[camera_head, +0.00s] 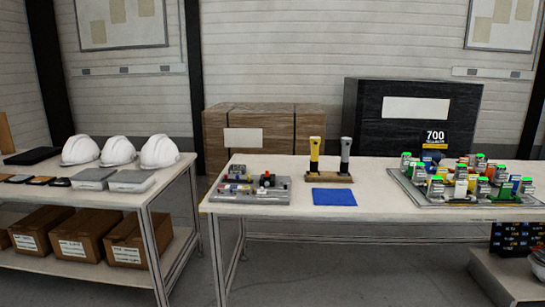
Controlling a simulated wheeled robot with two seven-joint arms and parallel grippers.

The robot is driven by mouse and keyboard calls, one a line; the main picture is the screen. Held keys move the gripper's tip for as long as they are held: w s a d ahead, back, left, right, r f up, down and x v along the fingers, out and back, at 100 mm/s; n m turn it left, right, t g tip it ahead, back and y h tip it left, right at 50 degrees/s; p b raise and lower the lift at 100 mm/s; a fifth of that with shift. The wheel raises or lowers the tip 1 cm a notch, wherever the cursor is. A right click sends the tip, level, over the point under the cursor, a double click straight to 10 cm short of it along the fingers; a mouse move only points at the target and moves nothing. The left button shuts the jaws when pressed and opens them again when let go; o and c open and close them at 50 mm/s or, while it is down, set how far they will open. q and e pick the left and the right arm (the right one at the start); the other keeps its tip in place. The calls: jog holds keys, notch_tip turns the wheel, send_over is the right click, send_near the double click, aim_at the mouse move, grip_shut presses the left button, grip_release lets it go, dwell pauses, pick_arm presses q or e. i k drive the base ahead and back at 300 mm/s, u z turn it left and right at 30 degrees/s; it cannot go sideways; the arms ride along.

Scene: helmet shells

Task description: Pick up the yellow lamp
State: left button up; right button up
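The yellow lamp (314,155) stands upright on a small wooden base (329,179) on the middle table. Neither of my grippers is in view.
A blue mat (334,197) lies in front of the base. A grey tray of small parts (248,189) is to the left, and a crowded tray of lamp-like parts (466,199) to the right. White helmets (160,152) sit on the left table. The table (371,204) is clear between the mat and right tray.

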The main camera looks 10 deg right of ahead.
aim_at(315, 149)
jog(key=u, duration=0.75)
jog(key=i, duration=1.5)
jog(key=z, duration=0.8)
